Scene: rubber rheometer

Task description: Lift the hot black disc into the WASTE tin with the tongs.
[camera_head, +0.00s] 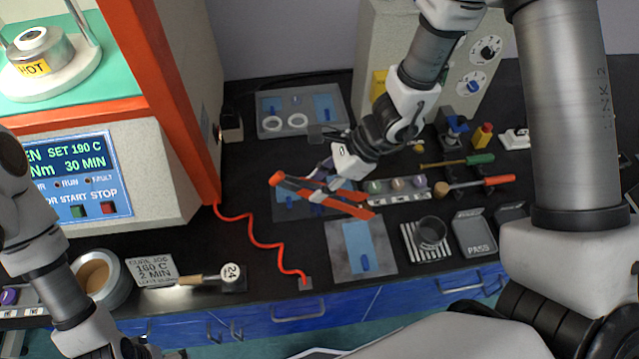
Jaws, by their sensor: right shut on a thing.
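My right gripper (322,188) is shut on the orange tongs (345,205) and holds them over the dark bench, in front of the grey control box. The tongs lie slantwise in the picture, their ends apart. At the upper left, a metal die (42,55) with a yellow HOT label stands on a white round base in the press. A small pale ring with a dark centre sits on top; I cannot tell whether this is the black disc. No WASTE lettering is readable. An open round tin (97,277) stands at the lower left. My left gripper (138,349) is mostly cut off at the bottom edge.
The press housing (150,165) and its orange post bound the left side. A red coiled cord (262,228) crosses the bench.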

